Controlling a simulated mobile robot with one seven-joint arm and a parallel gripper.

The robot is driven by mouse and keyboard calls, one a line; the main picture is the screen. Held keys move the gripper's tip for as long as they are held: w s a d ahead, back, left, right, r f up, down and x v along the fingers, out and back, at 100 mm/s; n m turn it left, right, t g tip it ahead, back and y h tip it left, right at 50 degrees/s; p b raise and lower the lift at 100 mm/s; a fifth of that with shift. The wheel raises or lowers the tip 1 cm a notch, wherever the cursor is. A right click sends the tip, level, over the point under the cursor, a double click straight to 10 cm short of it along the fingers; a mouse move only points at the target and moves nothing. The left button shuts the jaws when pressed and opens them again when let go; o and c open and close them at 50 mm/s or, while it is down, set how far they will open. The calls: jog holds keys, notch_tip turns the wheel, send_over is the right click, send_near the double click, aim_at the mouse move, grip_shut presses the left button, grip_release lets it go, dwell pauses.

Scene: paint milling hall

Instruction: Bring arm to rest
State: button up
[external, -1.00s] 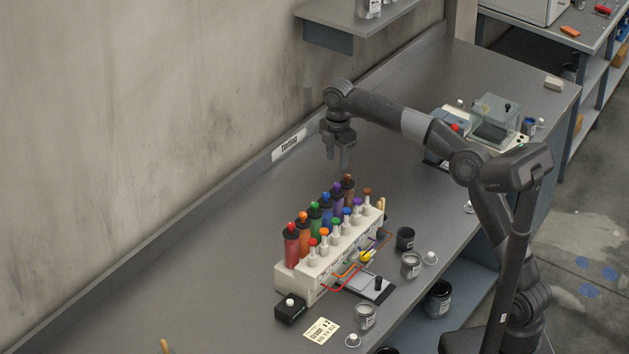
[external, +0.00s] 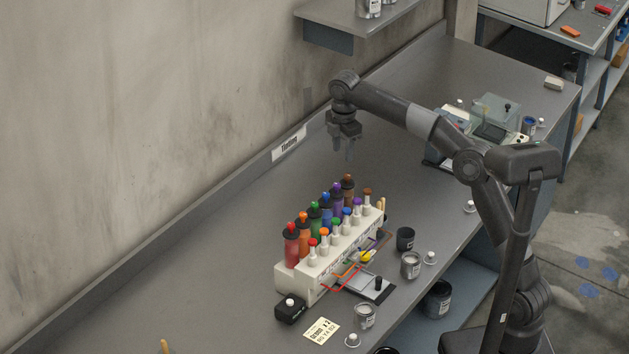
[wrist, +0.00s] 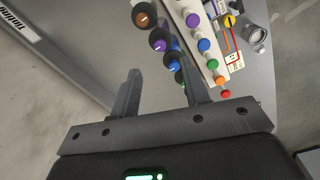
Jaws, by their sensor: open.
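My gripper (external: 343,148) hangs over the grey bench, fingers pointing down, beyond the far end of a white rack of colored bottles. In the wrist view my gripper (wrist: 160,95) has its two fingers apart with nothing between them. My arm reaches from the right side across the bench, bent at the elbow. The white rack (external: 318,265) holds several colored bottles and small capped vials. The rack also shows in the wrist view (wrist: 203,45), ahead and to the right of the fingers.
A scale with a clear cover (external: 495,112) stands at the back right of the bench (external: 225,290). Small cans, such as a dark one (external: 405,239), and a card (external: 321,331) lie near the front edge. A wall shelf (external: 345,17) is above. The bench left of the rack is clear.

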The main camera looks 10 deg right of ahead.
jog(key=s+d+m+t, duration=0.15)
jog(key=d+m, duration=0.25)
jog(key=d, duration=0.6)
jog(key=s+d+r+m+t, duration=0.1)
jog(key=s+d+m, duration=0.25)
jog(key=d, duration=0.55)
jog(key=s+d+m+t, duration=0.15)
jog(key=d+m, duration=0.35)
jog(key=d, duration=0.5)
jog(key=s+d+f+m+t, duration=0.1)
jog(key=s+d+f+m, duration=0.9)
jog(key=s+d, duration=0.5)
notch_tip(320, 180, down, 2)
jog(key=shift+s+d+f+m, duration=0.15)
jog(key=shift+s+d+m, duration=0.2)
jog(key=shift+d, duration=0.25)
